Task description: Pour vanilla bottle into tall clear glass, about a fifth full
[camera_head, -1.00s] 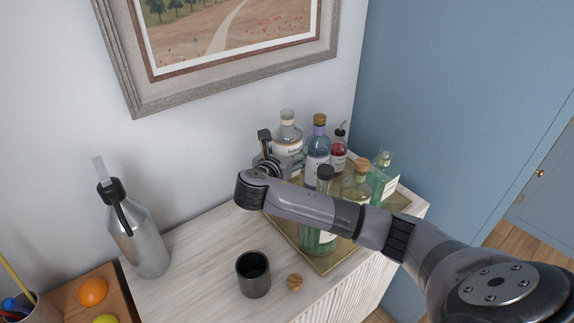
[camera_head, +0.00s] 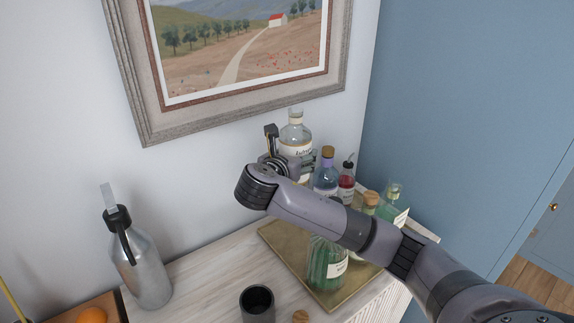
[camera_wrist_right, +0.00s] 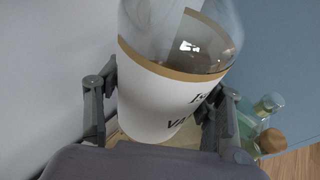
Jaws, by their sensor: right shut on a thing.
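The vanilla bottle (camera_head: 296,137) is clear with a white, gold-edged label. It is roughly upright, held above the tray at the back, near the wall. My right gripper (camera_head: 288,160) is shut around its body, partly hidden behind my wrist. In the right wrist view the bottle (camera_wrist_right: 165,95) fills the middle between both fingers, with part of its lettering and some dark liquid showing. I cannot make out a tall clear glass in these views. My left gripper is not in view.
A gold tray (camera_head: 286,243) holds a purple-blue bottle (camera_head: 326,178), a red bottle (camera_head: 347,185), a green bottle (camera_head: 327,265) and others, close under my right arm. A dark cup (camera_head: 257,304) and metal flask (camera_head: 143,270) stand left. Bare cabinet top (camera_head: 215,265) lies between.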

